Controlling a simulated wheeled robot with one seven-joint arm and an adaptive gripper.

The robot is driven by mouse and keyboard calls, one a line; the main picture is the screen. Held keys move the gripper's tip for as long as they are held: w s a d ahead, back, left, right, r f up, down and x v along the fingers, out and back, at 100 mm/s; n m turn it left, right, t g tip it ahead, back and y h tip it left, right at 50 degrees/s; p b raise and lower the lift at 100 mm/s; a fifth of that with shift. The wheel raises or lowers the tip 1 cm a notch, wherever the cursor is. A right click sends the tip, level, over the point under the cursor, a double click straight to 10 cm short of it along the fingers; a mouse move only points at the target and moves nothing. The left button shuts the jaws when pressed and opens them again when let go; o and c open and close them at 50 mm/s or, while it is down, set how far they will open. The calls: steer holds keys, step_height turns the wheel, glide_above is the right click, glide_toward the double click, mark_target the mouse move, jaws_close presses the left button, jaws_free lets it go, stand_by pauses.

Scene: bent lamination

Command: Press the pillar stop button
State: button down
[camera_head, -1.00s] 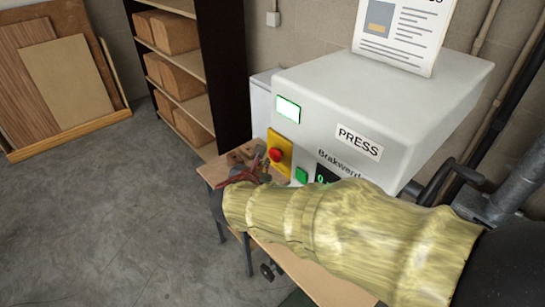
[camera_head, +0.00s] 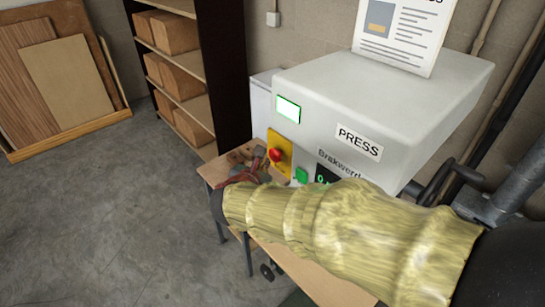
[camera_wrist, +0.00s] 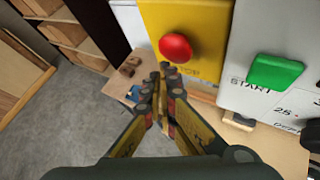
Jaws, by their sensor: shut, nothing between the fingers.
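The red stop button (camera_head: 275,155) sits on a yellow plate (camera_head: 281,144) on the front of the grey press. In the wrist view the red button (camera_wrist: 175,47) stands out from the yellow plate (camera_wrist: 193,17), with lettering partly hidden below it. My gripper (camera_wrist: 163,72) is shut and empty. Its tips show just below the red button in the picture; I cannot tell whether they touch it. In the head view my gripper (camera_head: 262,166) is partly hidden behind my yellow-sleeved arm, just left of the yellow plate.
A green start button (camera_wrist: 275,72) is right of the red one. The press (camera_head: 390,85) has a lit screen (camera_head: 288,109) and stands by a wooden table (camera_head: 318,276). A shelf (camera_head: 222,65) with boxes stands behind. The floor at left is clear.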

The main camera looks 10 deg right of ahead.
steer(key=shift+w+d, duration=0.1)
steer(key=shift+w+d, duration=0.15)
steer(key=shift+d, duration=0.1)
steer(key=shift+w+d+b, duration=0.3)
steer(key=shift+d, duration=0.15)
stand_by(1.0)
steer(key=shift+a, duration=0.1)
steer(key=shift+s+a, duration=0.55)
steer(key=shift+a, duration=0.15)
steer(key=s+a, duration=0.2)
steer(key=a, duration=0.2)
steer(key=shift+s+a, duration=0.1)
steer(key=shift+s, duration=0.3)
stand_by(0.8)
